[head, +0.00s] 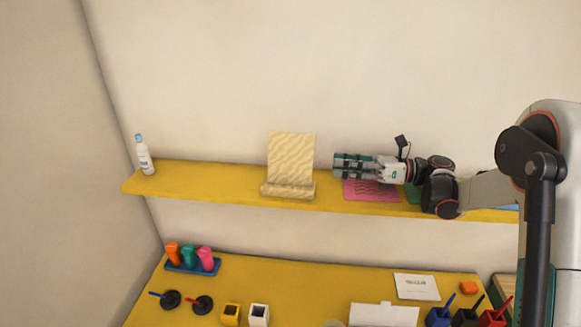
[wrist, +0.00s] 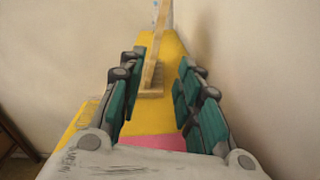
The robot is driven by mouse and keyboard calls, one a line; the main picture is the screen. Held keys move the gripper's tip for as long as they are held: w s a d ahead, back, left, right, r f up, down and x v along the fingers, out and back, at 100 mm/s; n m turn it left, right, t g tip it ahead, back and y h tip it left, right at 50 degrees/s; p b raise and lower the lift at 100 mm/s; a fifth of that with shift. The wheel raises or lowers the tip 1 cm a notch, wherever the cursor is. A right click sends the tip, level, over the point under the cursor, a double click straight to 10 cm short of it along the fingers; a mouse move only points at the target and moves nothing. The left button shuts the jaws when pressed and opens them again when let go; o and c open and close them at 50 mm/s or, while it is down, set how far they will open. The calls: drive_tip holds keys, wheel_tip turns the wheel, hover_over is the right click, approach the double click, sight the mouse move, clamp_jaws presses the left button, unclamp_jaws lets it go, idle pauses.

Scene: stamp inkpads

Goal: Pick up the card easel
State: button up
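The card easel (head: 291,158) is a light wooden stand with a wavy grain, a tilted back panel and a ledge at its foot. It stands upright on the yellow shelf (head: 226,189). My gripper (head: 336,166) is just to the right of it in the head view, level with its back panel and apart from it. In the wrist view the easel (wrist: 153,75) shows edge-on beyond the fingertips, between the two fingers. My gripper (wrist: 160,72) is open, with its green-padded fingers spread and nothing between them.
A white bottle (head: 144,158) stands at the shelf's left end. A pink sheet (head: 368,191) lies on the shelf under my gripper. The wall is close behind. A lower yellow table (head: 290,277) holds stamps, inkpads, cups and a white card (head: 416,287).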

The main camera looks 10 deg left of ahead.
approach(293, 169)
drive_tip(key=a, duration=0.1)
drive_tip(key=w+a+r, duration=0.1)
drive_tip(key=a, duration=0.3)
drive_tip(key=shift+w+r, duration=0.15)
drive_tip(key=shift+w, duration=0.05)
drive_tip(key=a, duration=0.3)
drive_tip(key=s+a+b, duration=0.1)
drive_tip(key=a, duration=0.1)
clamp_jaws()
